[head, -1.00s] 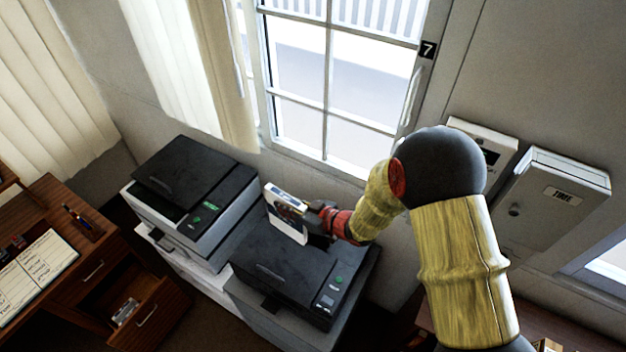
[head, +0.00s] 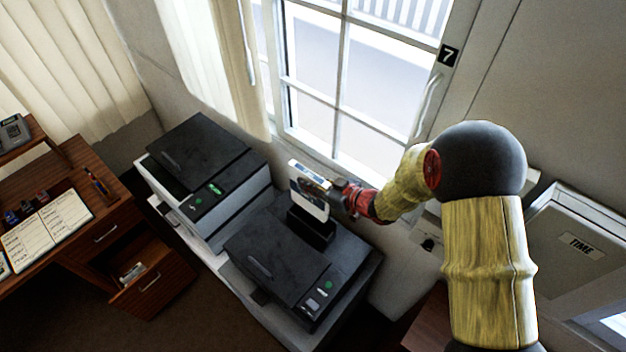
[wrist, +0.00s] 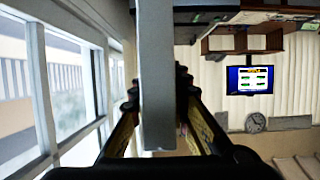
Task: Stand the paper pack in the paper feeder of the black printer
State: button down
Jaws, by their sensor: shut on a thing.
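The paper pack (head: 309,198), white with a dark printed face, stands nearly upright at the back of the black printer (head: 275,262). Its lower end is at the black paper feeder (head: 312,232); whether it rests on the feeder's floor I cannot tell. My gripper (head: 338,194) is shut on the pack from the right side. In the wrist view the pack (wrist: 155,75) is a pale upright strip between my two fingers, hiding what lies behind it.
A second printer, grey with a dark lid (head: 205,165), stands close on the left. The window (head: 350,100) and wall are right behind the printers. A grey box marked TIME (head: 580,245) hangs at the right. A wooden desk (head: 100,240) with an open drawer is at the left.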

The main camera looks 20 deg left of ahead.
jog(key=b, duration=0.4)
send_over(311, 207)
jog(key=w+a, duration=0.1)
jog(key=w, duration=0.1)
jog(key=shift+s+f, duration=0.15)
jog(key=shift+f, duration=3.1)
jog(key=shift+d, duration=0.2)
jog(key=shift+f+b, duration=2.8)
jog(key=shift+f, duration=0.8)
jog(key=c, duration=1.6)
grip_release()
jog(key=shift+s, duration=0.1)
jog(key=shift+f, duration=0.1)
jog(key=v, duration=1.1)
jog(key=shift+d, duration=0.2)
jog(key=shift+s+d, duration=0.2)
jog(key=shift+d, duration=0.1)
